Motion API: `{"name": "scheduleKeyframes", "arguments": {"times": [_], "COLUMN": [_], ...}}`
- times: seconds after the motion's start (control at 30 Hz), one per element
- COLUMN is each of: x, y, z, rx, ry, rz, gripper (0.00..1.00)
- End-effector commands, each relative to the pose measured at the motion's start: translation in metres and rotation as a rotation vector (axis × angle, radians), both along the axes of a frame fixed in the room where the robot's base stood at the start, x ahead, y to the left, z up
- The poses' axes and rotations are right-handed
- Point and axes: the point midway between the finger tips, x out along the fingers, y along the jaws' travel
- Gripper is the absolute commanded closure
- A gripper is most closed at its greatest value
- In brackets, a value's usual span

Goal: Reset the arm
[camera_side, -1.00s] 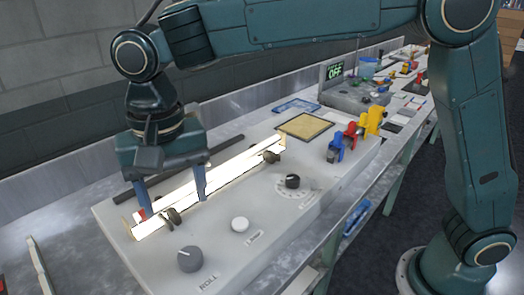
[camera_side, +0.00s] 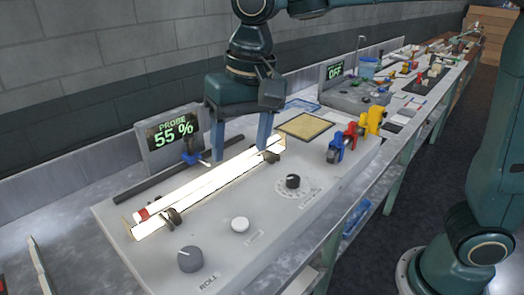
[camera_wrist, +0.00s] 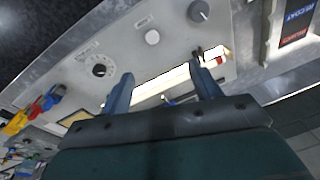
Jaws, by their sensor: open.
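My gripper (camera_side: 242,146) is open, with its two blue fingers pointing down near the far end of the glowing glass tubing (camera_side: 192,196). In the side view the fingers appear just above or beside the tubing; whether they touch it I cannot tell. In the wrist view my gripper (camera_wrist: 164,90) has its fingers spread wide and the bright tubing (camera_wrist: 165,82) shows between and beyond them. The tubing lies along the white bench unit (camera_side: 275,215), resting near small dark clamps (camera_side: 170,218). Nothing is visibly held.
A display reading PROBE 55 % (camera_side: 172,132) stands behind the tubing. A roll knob (camera_side: 190,259), a white button (camera_side: 240,224) and a black dial (camera_side: 292,181) are on the unit. Red, blue and yellow clamps (camera_side: 352,135) and a tan pad (camera_side: 305,126) are at the right.

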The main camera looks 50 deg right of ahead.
Motion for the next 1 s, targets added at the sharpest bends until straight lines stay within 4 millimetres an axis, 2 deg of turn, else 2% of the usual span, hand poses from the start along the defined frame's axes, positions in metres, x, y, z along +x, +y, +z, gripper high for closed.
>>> {"name": "scheduleKeyframes", "arguments": {"times": [0.03, 0.2, 0.5, 0.8, 1.0], "x": [-0.007, -0.028, -0.076, -0.128, -0.157], "y": [-0.015, -0.056, -0.116, -0.161, -0.179], "z": [0.005, 0.012, 0.012, -0.005, -0.022], "rx": [0.004, 0.007, -0.014, -0.068, -0.113], "ry": [-0.018, -0.078, -0.185, -0.290, -0.345], "rz": [0.005, 0.045, 0.112, 0.175, 0.211], "gripper": [0.37, 0.37, 0.37, 0.37, 0.37]}}
